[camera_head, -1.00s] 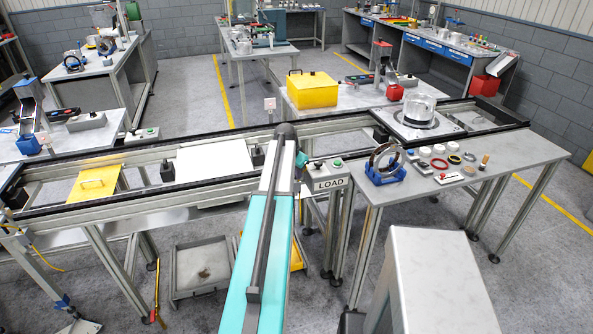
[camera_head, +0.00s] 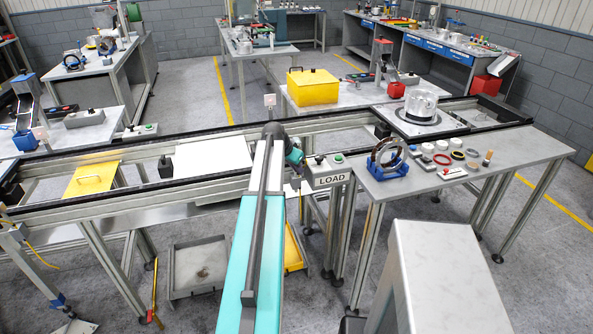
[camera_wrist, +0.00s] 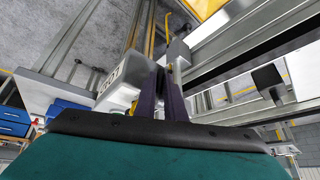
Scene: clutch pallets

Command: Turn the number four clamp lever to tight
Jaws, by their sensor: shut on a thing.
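In the head view my arm rises up the middle, and its teal wrist (camera_head: 294,156) is bent down at the conveyor rail just left of the LOAD box (camera_head: 329,180). My gripper's end is hidden there. In the wrist view my gripper (camera_wrist: 165,76) has two dark purple fingers close together, with a small dark part between their tips. I cannot make out what that part is. A pale box with dark lettering (camera_wrist: 118,88) is close beside the fingers on the left. I cannot pick out the number four clamp lever or read its position in either view.
Right of the LOAD box, a table holds a blue stand with metal rings (camera_head: 387,160) and several small parts. A clear-domed pallet (camera_head: 420,106) sits on the conveyor behind. A pale cabinet (camera_head: 435,270) stands front right.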

